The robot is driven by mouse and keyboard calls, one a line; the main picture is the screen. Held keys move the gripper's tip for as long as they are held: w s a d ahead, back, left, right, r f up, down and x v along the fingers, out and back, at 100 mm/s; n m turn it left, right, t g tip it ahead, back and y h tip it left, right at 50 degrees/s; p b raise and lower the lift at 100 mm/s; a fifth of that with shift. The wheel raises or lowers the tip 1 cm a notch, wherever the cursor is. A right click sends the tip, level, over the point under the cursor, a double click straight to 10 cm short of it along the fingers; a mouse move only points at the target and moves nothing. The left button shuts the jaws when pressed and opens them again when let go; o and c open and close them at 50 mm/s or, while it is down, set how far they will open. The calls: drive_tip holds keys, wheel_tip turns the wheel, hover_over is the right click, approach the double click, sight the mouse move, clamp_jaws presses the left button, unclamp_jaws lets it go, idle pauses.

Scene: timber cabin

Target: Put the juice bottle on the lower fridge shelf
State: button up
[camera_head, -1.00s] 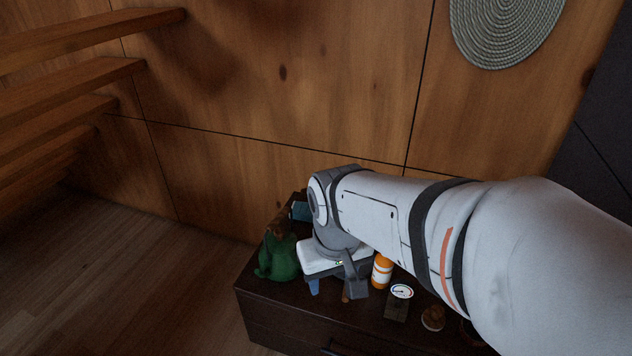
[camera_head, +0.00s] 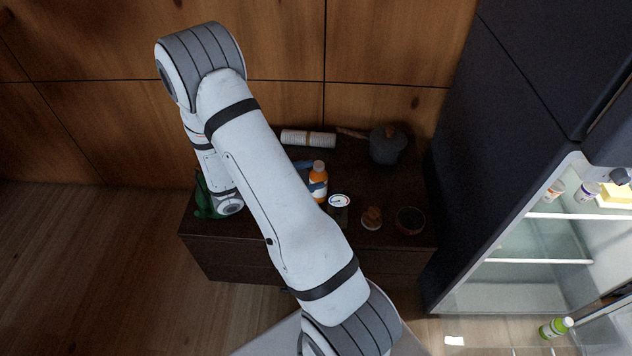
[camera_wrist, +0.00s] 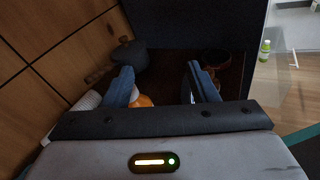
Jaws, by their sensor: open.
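The orange bottle with a pale label (camera_head: 319,169), which I take as the juice bottle, stands upright on the dark cabinet. My gripper is open beside it; the head view shows blue finger parts close to the bottle, one crossing in front of it. In the wrist view my gripper (camera_wrist: 162,86) has its fingers apart, and part of the orange bottle (camera_wrist: 144,100) shows just by the left finger, partly hidden. The open fridge stands at the right, with its lower shelf (camera_head: 540,261) bare where visible.
The cabinet (camera_head: 225,255) also bears a grey pot (camera_head: 388,145), a white roll (camera_head: 308,138), a dial (camera_head: 339,201), a small brown item (camera_head: 372,217) and a dark bowl (camera_head: 410,220). Jars (camera_head: 587,191) stand higher in the fridge. A green bottle (camera_head: 556,327) is low at right.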

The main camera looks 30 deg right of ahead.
sight(314, 169)
drive_tip(key=w+f+n+t, duration=0.1)
drive_tip(key=f, duration=0.1)
drive_tip(key=w+f+n+t+h, duration=0.1)
drive_tip(key=f+n+t, duration=0.1)
drive_tip(key=w+f+n+t, duration=0.2)
drive_tip(key=shift+f+h, duration=0.2)
drive_tip(key=shift+h, duration=0.2)
drive_tip(key=d, duration=0.2)
drive_tip(key=w+d, duration=0.1)
drive_tip(key=d, duration=0.4)
drive_tip(key=shift+w+d+r, duration=0.15)
drive_tip(key=shift+w+r, duration=0.05)
drive_tip(key=shift+w, duration=0.2)
drive_tip(key=shift+c, duration=0.3)
clamp_jaws()
